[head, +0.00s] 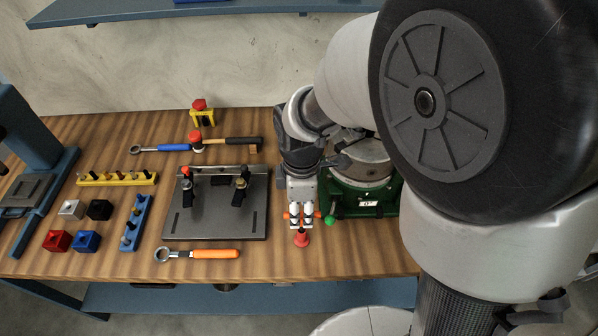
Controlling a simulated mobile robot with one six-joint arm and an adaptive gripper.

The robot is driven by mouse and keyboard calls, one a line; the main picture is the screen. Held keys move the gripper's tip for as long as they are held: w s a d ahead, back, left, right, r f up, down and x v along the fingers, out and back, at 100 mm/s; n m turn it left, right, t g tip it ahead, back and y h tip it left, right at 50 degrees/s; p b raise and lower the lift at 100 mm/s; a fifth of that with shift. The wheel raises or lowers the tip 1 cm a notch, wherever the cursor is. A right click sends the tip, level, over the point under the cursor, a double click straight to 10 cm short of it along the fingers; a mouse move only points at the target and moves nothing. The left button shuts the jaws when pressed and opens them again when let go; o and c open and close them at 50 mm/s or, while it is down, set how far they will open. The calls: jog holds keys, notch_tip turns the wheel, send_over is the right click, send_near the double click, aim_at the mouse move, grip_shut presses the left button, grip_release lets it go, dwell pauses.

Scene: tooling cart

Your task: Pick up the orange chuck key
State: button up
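The orange chuck key (301,239) appears to stand near the front of the wooden bench, left of the green-based device. Its flared red-orange end shows below my gripper (301,222), and small orange ends stick out on both sides of the fingers. My gripper points down over it, with its two pale fingers at the key's upper part. The fingers and wrist hide the middle of the key. I cannot tell whether the fingers touch or clamp it.
The green-based device (362,198) with a green knob is close on the right. A dark fixture plate (216,228) with clamps lies left. An orange-handled ring wrench (197,254) lies in front of it. Coloured blocks, a blue rack (136,223) and a yellow rack (117,178) are farther left.

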aim_at(302, 213)
jog(key=f+b, duration=0.1)
jog(key=f, duration=0.3)
jog(key=shift+w+d+f+b, duration=0.1)
jog(key=shift+d+f+b, duration=0.1)
jog(key=shift+f+b, duration=0.15)
jog(key=shift+r, duration=0.1)
jog(key=shift+c, duration=0.5)
grip_shut()
